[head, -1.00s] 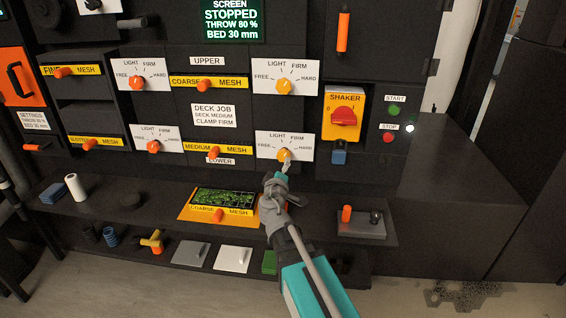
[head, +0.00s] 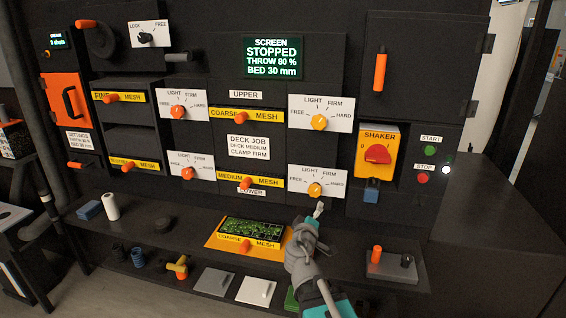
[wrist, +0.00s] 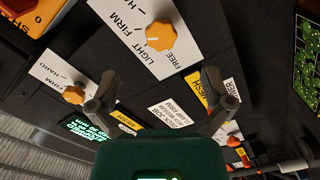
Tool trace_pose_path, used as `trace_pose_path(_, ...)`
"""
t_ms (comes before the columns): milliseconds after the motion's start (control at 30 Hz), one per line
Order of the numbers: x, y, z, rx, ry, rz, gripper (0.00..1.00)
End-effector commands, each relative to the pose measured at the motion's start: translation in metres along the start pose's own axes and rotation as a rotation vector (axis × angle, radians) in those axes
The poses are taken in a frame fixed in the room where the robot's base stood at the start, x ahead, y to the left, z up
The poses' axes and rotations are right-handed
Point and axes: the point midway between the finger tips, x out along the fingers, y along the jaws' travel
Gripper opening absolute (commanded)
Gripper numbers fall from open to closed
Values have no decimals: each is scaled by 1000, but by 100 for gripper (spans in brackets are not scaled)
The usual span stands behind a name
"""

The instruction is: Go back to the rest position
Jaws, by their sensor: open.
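My gripper (head: 319,208) is just below the lower right clamp dial (head: 315,190) in the head view. In the wrist view its two fingers (wrist: 160,80) stand wide apart with nothing between them. An orange knob on a white LIGHT/FIRM/FREE plate (wrist: 161,35) shows beyond the fingertips, apart from them. My arm comes up from the bottom edge of the head view.
A dark shelf (head: 180,238) juts out below the panel, holding a COARSE MESH tray (head: 215,243) left of my gripper and a grey block with an orange handle (head: 377,256) to its right. The SHAKER switch (head: 377,154) is close by. The screen (head: 274,58) reads STOPPED.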

Motion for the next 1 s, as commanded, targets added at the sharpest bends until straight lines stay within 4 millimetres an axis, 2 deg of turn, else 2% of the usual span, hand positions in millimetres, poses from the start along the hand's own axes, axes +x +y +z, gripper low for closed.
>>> trace_pose_path(167, 2, 1, 30, 67, -127, -12, 100)
trace_pose_path(467, -10, -16, 106, 229, -477, -117, 100)
trace_pose_path(700, -38, -45, 152, 339, -754, -286, 100)
trace_pose_path(900, -72, -74, 174, 417, -957, -484, 100)
trace_pose_path(1000, -91, -86, 178, 449, -1037, -595, 100)
